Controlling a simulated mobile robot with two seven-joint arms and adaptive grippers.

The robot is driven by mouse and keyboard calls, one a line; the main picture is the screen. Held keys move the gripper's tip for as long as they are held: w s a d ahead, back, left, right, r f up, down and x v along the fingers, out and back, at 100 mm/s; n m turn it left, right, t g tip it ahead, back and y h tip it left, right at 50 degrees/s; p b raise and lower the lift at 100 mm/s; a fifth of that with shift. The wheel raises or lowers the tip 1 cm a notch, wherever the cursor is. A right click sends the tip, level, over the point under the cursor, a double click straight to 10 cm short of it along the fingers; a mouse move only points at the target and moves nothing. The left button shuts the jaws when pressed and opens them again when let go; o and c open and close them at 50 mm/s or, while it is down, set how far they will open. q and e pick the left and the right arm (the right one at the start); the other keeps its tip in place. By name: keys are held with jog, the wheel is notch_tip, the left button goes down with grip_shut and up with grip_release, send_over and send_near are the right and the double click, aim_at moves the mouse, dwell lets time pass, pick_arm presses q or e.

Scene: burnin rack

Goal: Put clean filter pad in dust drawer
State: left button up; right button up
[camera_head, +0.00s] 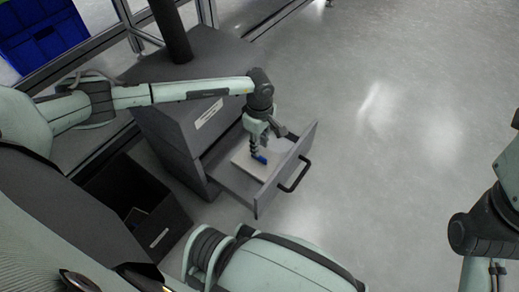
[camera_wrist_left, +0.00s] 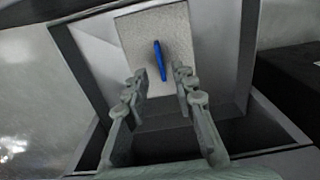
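The dust drawer (camera_head: 238,184) is pulled out of a dark grey cabinet. A pale, flat filter pad (camera_head: 242,160) with a blue tab (camera_head: 259,158) lies inside it. In the left wrist view the pad (camera_wrist_left: 140,35) looks light grey and speckled, with the blue tab (camera_wrist_left: 159,60) standing near its middle. My left gripper (camera_wrist_left: 161,76) is open over the pad, its fingers apart on either side of the tab's line and not closed on it. In the head view this gripper (camera_head: 258,150) reaches down into the drawer. My right gripper is partly cut off at the lower right.
The drawer has a black front handle (camera_head: 295,175). A dark open bin (camera_head: 163,236) with a white label stands left of the drawer. A blue crate (camera_head: 40,38) is at the upper left. The grey floor (camera_head: 400,120) to the right is clear.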

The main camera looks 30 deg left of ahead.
aim_at(260, 156)
pick_arm(q)
notch_tip(260, 156, up, 6)
jog(key=p, duration=0.1)
jog(key=shift+r, duration=0.1)
jog(key=shift+c, duration=0.6)
dwell(0.7)
